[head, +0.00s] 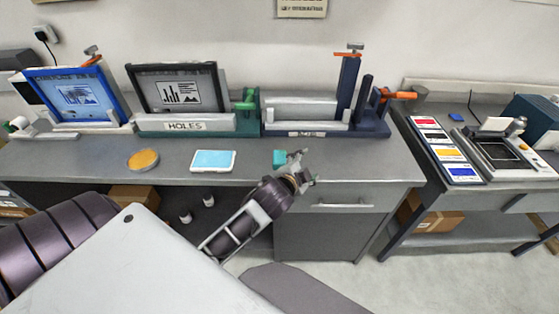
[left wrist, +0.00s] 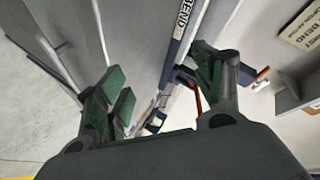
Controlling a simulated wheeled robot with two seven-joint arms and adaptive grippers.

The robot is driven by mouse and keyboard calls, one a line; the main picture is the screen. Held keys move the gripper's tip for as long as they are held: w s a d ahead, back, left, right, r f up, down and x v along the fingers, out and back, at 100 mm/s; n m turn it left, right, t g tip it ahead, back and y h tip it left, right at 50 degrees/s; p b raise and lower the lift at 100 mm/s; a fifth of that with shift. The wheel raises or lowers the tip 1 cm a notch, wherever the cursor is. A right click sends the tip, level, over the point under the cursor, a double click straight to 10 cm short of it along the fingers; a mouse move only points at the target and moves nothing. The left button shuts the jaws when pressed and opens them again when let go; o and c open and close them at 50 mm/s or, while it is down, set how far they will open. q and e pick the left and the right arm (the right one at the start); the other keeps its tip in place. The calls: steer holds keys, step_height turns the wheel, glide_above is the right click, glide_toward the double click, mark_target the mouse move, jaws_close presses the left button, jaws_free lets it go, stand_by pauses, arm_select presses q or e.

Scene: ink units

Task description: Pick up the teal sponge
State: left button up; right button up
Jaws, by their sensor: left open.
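The teal sponge (head: 279,158) lies on the grey bench top near its front edge, right of the light blue tray. My left gripper (head: 304,168) is just to the right of the sponge in the head view and partly overlaps its right side. I cannot tell whether they touch. In the left wrist view my left gripper (left wrist: 160,90) has its green-padded fingers wide apart, with nothing held between them. I cannot make out the sponge in that view. My right gripper is not in view.
A light blue tray (head: 213,161) and a round orange-yellow disc (head: 143,160) lie left of the sponge. Framed screens, a green-ended "HOLES" stand (head: 186,124) and a dark blue fixture (head: 348,95) line the bench's back. Another bench (head: 490,190) stands right.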

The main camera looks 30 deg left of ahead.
arm_select(q)
steer(key=w+d+r+m+t+h, duration=0.3)
steer(key=d+r+m+t+h, duration=0.15)
steer(key=r+m, duration=0.4)
steer(key=w+d+r+m+t+h, duration=0.3)
steer(key=d+r+m+h, duration=0.15)
steer(key=r+m, duration=0.4)
steer(key=s+d+r+m+g+h, duration=0.2)
steer(key=d+m+g+h, duration=0.4)
steer(key=m, duration=0.6)
steer(key=s+d+r+m+g+h, duration=0.2)
steer(key=d+m+g+h, duration=0.4)
steer(key=m, duration=0.6)
steer(key=a+f+m+g+y, duration=0.7)
steer(key=f+m+g+y, duration=0.15)
steer(key=f+m, duration=0.35)
steer(key=w+a+m+y, duration=0.1)
steer(key=a+m+y, duration=0.2)
steer(key=a+y, duration=0.8)
steer(key=a, duration=1.3)
steer(key=shift+w+a+r, duration=0.15)
steer(key=shift+w+a, duration=0.05)
